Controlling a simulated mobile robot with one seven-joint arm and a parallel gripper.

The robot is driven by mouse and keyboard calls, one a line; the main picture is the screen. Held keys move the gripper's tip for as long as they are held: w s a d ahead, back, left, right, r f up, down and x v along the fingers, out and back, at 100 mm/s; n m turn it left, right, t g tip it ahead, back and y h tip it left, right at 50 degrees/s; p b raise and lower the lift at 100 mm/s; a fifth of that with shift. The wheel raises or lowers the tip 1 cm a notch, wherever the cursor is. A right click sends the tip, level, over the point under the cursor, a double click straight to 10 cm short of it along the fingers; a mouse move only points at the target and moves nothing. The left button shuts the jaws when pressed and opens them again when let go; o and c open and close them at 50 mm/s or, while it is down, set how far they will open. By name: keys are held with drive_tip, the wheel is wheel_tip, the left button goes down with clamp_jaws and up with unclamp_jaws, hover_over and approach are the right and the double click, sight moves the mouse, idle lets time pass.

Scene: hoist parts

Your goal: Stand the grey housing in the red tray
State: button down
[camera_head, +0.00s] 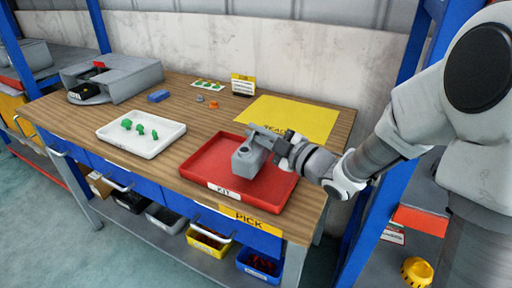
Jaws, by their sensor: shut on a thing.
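The grey housing (246,160) is a block with a round hole in its top, seen over the middle of the red tray (212,170). The tray lies at the front right of the wooden bench and bears a label reading KIT. My gripper (266,143) reaches in from the right and is shut on the housing at its upper right side. The housing looks upright. I cannot tell whether its base touches the tray floor. The gripper hides part of the tray's right back area.
A white tray (113,133) with several small green parts lies to the left. A yellow mat (300,117) lies behind the red tray. A grey machine (125,77) stands at the back left.

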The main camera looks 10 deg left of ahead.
sight(256, 143)
drive_tip(key=shift+f+b, duration=0.4)
drive_tip(key=shift+f, duration=1.15)
drive_tip(key=shift+f, duration=0.2)
drive_tip(key=c, duration=1)
unclamp_jaws()
drive_tip(key=shift+o, duration=0.2)
drive_tip(key=shift+r, duration=0.2)
drive_tip(key=p+v, duration=0.1)
drive_tip(key=v, duration=1.1)
drive_tip(key=shift+s+f, duration=0.1)
